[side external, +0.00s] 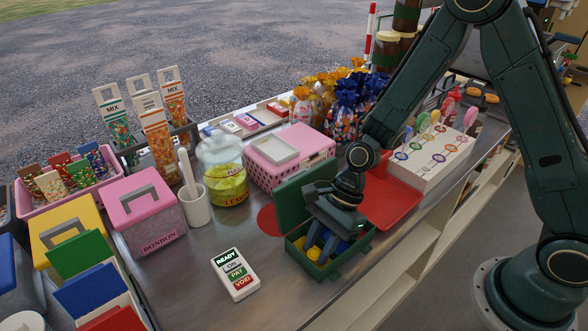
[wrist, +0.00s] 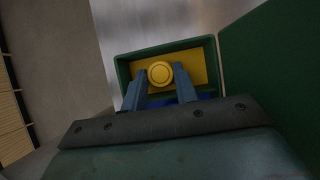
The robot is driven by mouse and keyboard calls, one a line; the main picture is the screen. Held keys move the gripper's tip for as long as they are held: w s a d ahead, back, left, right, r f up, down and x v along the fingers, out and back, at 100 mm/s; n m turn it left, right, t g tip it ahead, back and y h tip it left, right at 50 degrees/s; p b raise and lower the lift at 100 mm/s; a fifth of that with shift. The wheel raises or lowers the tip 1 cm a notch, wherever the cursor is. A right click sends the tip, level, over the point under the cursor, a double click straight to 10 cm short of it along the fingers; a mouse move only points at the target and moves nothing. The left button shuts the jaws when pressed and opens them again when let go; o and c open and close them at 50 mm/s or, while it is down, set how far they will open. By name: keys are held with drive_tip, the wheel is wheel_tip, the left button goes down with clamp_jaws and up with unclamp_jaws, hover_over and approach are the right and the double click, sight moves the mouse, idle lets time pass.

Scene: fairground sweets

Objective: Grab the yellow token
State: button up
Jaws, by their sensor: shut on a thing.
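The yellow token (wrist: 160,73) is a round yellow disc between the fingertips of my gripper (wrist: 161,82) in the wrist view. My gripper is shut on it. The box has a yellow floor or insert in the wrist view (wrist: 205,62), and something blue lies under the fingers. The green lid (wrist: 265,75) stands open beside my gripper, also visible in the side view (side external: 294,205).
A white card reader (side external: 235,274) lies on the metal counter left of the box. A red tray (side external: 392,203) is behind right. A pink crate (side external: 290,155), a yellow jar (side external: 226,180) and a white mortar (side external: 195,207) stand behind. Counter around the reader is clear.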

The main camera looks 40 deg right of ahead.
sight(319, 250)
drive_tip(key=shift+r, duration=0.1)
wheel_tip(319, 250, up, 20)
idle(0.7)
drive_tip(key=shift+w+d, duration=0.1)
idle(0.5)
